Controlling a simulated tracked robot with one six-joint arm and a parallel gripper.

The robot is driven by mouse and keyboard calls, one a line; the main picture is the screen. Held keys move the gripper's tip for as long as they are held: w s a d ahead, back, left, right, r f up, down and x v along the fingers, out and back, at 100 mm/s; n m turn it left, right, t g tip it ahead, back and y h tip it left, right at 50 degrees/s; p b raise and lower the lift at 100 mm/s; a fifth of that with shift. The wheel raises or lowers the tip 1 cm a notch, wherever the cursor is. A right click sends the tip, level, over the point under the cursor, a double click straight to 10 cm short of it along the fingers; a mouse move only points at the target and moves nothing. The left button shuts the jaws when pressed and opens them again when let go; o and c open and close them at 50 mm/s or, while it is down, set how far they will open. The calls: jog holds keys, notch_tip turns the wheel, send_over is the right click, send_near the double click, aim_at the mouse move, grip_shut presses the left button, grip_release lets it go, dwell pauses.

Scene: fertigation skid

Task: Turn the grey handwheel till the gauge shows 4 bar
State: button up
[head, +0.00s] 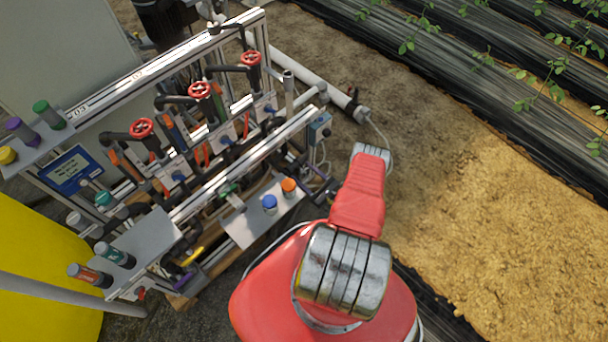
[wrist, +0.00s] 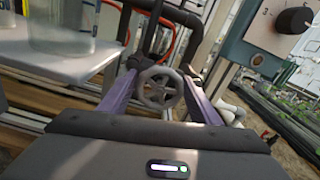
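The grey handwheel (wrist: 161,88) shows in the middle of the wrist view, spoked and roughly facing me. My gripper (wrist: 160,80) has its two purple fingers spread, one on each side of the wheel. The fingertips look close to the rim; I cannot tell whether they touch it. In the head view my red arm reaches toward the skid's right end, and the grey handwheel cannot be made out there. I cannot make out a pressure gauge or its reading in either view.
A grey-green box with a black numbered knob (wrist: 294,20) is close at the upper right. A clear container (wrist: 60,28) stands on a pale shelf (wrist: 75,65) at left. A red hose and dark pipes run behind the wheel. Red handwheels (head: 200,90) line the skid.

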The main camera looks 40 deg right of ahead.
jog(key=c, duration=0.6)
jog(key=shift+a, duration=0.1)
jog(key=shift+m, duration=0.3)
jog(key=m, duration=0.7)
jog(key=shift+d+m, duration=0.35)
jog(key=shift+m, duration=0.05)
jog(key=m, duration=0.4)
jog(key=shift+d+f+m, duration=0.15)
jog(key=shift+f+m, duration=0.05)
jog(key=shift+m, duration=0.1)
jog(key=m, duration=0.5)
jog(key=shift+d+f, duration=0.1)
jog(key=shift+f, duration=0.05)
jog(key=shift+o, duration=0.2)
